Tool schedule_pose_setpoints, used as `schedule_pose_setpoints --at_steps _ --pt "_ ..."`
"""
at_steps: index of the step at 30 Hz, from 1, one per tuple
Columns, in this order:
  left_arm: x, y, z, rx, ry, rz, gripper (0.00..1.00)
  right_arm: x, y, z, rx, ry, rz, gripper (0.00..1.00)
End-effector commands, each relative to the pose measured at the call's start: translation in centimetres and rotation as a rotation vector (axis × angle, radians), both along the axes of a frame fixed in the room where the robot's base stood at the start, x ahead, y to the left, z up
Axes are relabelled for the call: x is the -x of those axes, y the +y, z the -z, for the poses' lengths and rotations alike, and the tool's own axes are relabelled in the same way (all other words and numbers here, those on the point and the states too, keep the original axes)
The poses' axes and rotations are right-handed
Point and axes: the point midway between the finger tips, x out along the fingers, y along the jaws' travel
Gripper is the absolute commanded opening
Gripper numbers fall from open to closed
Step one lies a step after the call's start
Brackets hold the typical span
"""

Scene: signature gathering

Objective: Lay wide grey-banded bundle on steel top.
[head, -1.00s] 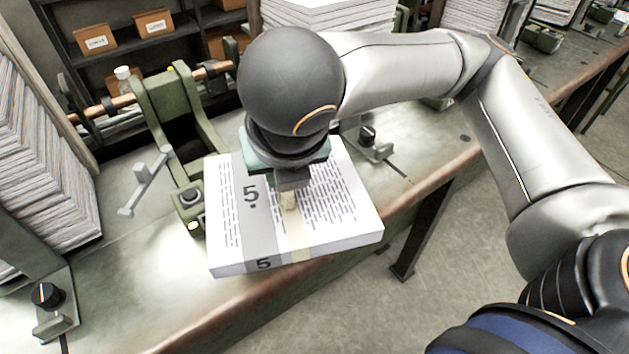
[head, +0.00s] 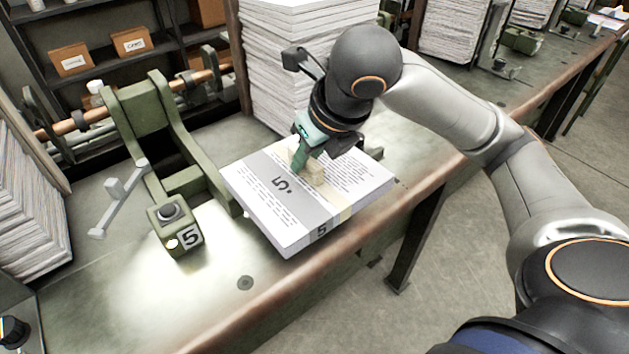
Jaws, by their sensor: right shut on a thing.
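The wide grey-banded bundle (head: 262,200) is a thick stack of printed white sheets with a grey band marked 5 and a cream strap beside it. My right gripper (head: 306,168) is over its upper face, shut on a small beige grip piece at the strap. The bundle is roughly level over the steel top (head: 215,290), near its copper-coloured front edge. I cannot tell whether its underside touches the steel. My left gripper is not in view.
A green press frame (head: 150,110) with a control box marked 5 (head: 178,232) stands left of the bundle. A tall paper stack (head: 275,75) stands behind it. More paper (head: 30,200) is at far left. The steel in front of the control box is clear.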

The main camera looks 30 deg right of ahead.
Motion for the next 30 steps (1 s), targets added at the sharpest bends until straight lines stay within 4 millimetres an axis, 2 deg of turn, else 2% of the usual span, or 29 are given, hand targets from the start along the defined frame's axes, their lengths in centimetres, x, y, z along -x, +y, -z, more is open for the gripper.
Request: schedule_pose_setpoints --at_steps 1,3,11,14,19,27,28,30 --pt "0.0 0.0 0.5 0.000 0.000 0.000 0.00 -0.3 -0.6 1.0 -0.002 0.000 0.006 0.00" --pt "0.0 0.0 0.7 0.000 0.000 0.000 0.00 -0.7 -1.2 1.6 0.000 -0.002 0.004 0.00" --pt "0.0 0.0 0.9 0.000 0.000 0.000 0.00 -1.1 -1.9 2.5 -0.002 -0.002 0.001 0.00" --pt "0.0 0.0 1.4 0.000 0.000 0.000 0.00 -1.4 -2.7 3.7 0.001 0.002 0.004 0.00" --pt "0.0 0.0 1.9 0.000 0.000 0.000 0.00 -1.4 -2.4 6.0 -0.001 -0.001 0.000 0.00" --pt "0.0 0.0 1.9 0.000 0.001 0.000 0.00 -1.4 -2.4 6.2 -0.002 -0.004 -0.001 0.00" --pt "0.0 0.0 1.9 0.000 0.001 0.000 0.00 -1.3 -2.4 6.4 -0.001 0.001 -0.002 0.22" --pt "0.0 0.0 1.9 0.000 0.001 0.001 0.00 -1.3 -2.4 6.4 -0.002 0.001 -0.001 0.30"
